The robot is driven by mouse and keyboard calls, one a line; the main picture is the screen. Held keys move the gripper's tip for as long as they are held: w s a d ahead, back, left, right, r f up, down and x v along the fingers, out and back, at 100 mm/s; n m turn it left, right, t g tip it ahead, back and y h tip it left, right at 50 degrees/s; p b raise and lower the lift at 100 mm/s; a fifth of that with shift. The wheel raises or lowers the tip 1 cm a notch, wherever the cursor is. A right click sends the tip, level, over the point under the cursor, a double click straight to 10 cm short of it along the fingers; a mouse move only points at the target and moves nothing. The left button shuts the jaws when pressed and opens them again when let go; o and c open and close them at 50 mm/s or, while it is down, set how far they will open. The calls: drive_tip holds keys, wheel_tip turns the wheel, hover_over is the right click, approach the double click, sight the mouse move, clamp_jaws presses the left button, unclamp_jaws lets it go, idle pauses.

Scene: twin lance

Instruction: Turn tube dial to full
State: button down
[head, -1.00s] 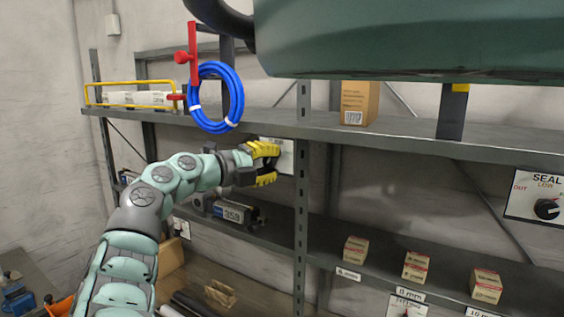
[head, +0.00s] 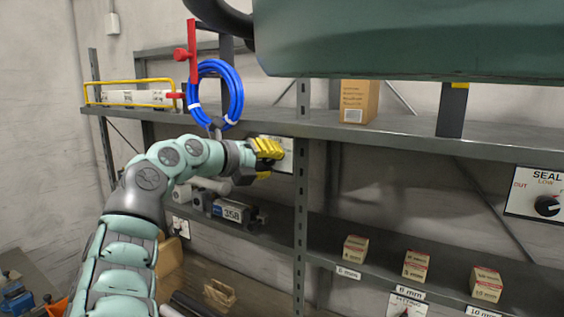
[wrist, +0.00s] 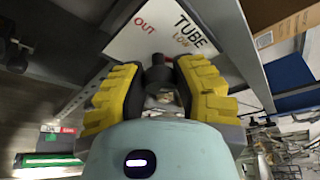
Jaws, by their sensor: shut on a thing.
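The tube dial is a black knob (wrist: 158,70) on a white panel (wrist: 170,28) marked TUBE, OUT and LOW in the wrist view. My gripper (wrist: 158,82) has its yellow fingers shut on the knob, one on each side. The knob's pointer and the FULL mark are not readable here. In the head view my gripper (head: 272,152) reaches the white panel (head: 287,160) just left of the shelf post, hiding the knob and most of the panel.
A grey shelf post (head: 300,200) stands close right of my gripper. Above is the upper shelf (head: 270,128) with a blue hose coil (head: 238,95) hanging at its edge. A SEAL dial panel (head: 535,195) is at far right. Small boxes (head: 417,265) line the lower shelf.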

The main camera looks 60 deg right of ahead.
drive_tip(key=c, duration=0.7)
unclamp_jaws()
drive_tip(key=v, duration=1.2)
